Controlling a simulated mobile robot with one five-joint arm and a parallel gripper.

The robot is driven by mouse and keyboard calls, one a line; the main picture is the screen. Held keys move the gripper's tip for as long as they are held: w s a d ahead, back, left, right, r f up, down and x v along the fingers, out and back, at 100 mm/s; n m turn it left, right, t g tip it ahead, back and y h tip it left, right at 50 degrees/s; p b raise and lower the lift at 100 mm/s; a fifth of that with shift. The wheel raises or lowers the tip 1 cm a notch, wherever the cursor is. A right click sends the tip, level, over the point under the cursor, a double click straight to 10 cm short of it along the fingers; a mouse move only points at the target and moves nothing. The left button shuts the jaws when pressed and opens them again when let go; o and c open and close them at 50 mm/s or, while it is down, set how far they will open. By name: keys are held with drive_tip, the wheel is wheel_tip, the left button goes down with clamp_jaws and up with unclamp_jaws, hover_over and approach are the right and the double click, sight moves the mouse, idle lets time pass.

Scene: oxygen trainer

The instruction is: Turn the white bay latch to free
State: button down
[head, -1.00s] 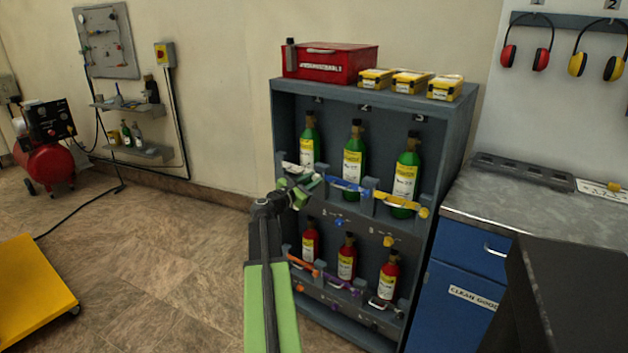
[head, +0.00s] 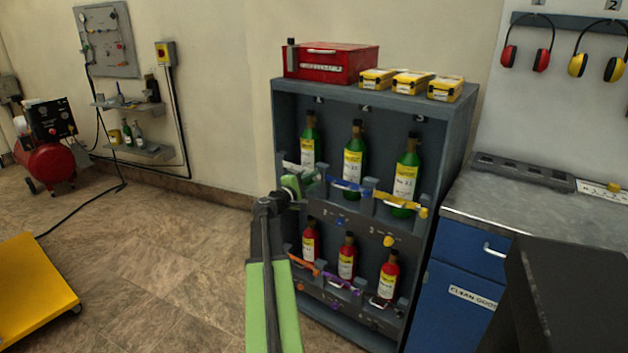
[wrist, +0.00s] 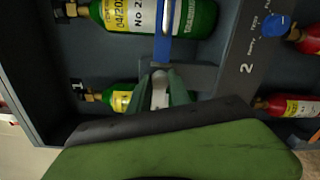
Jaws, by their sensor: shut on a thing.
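The white bay latch (head: 290,165) is a white bar across the front of upper bay 1 of the grey rack, before a green bottle (head: 308,143). In the head view my gripper (head: 309,180) is at this bay and covers much of the latch. In the wrist view my gripper (wrist: 160,88) has its green fingers on either side of a small white part of the latch (wrist: 159,92), shut on it. The latch's exact angle is hard to tell.
A blue latch (head: 345,185) and a yellow latch (head: 398,201) cross the neighbouring upper bays, close to my gripper's right. Red bottles (head: 346,258) stand in the lower row.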

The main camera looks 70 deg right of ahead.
drive_tip(key=m, duration=0.5)
drive_tip(key=shift+s+f+m, duration=0.1)
drive_tip(key=shift+s+m, duration=0.15)
drive_tip(key=shift+m, duration=0.15)
idle(0.4)
drive_tip(key=c, duration=1.2)
unclamp_jaws()
drive_tip(key=shift+w, duration=0.1)
drive_tip(key=v, duration=1.7)
drive_tip(key=shift+a+p, duration=0.2)
drive_tip(key=shift+p, duration=0.2)
